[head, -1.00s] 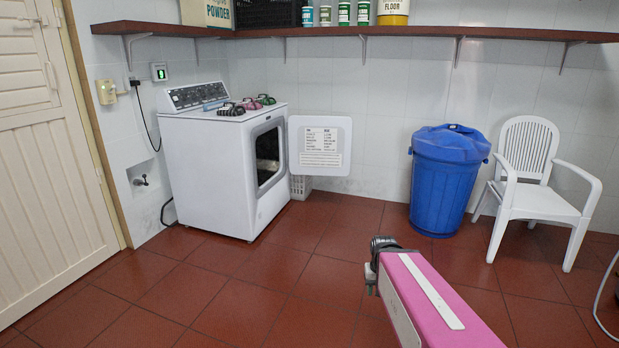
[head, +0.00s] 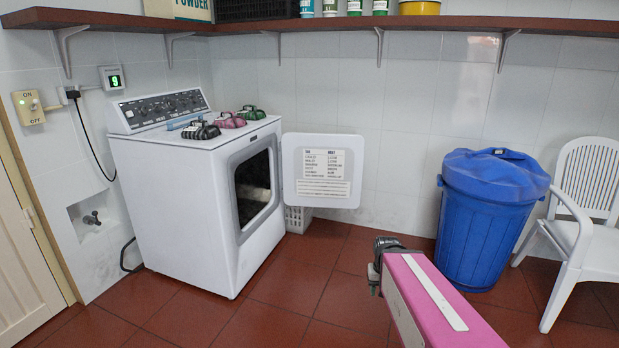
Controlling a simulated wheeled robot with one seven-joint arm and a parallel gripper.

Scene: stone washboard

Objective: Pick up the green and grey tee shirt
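I cannot make out a green and grey tee shirt in the head view. The white dryer (head: 180,220) stands against the back wall with its round-cornered door (head: 322,190) swung open to the right. Its opening is dark, and a dim greyish shape (head: 252,200) inside is too unclear to name. My pink arm reaches in from the bottom right, well apart from the dryer. I see no gripper fingers.
Black (head: 201,130), pink (head: 226,120) and green (head: 250,113) brush-like items sit on the dryer. A blue lidded bin (head: 487,220) and white chair (head: 580,230) stand right. Red floor before the dryer is clear.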

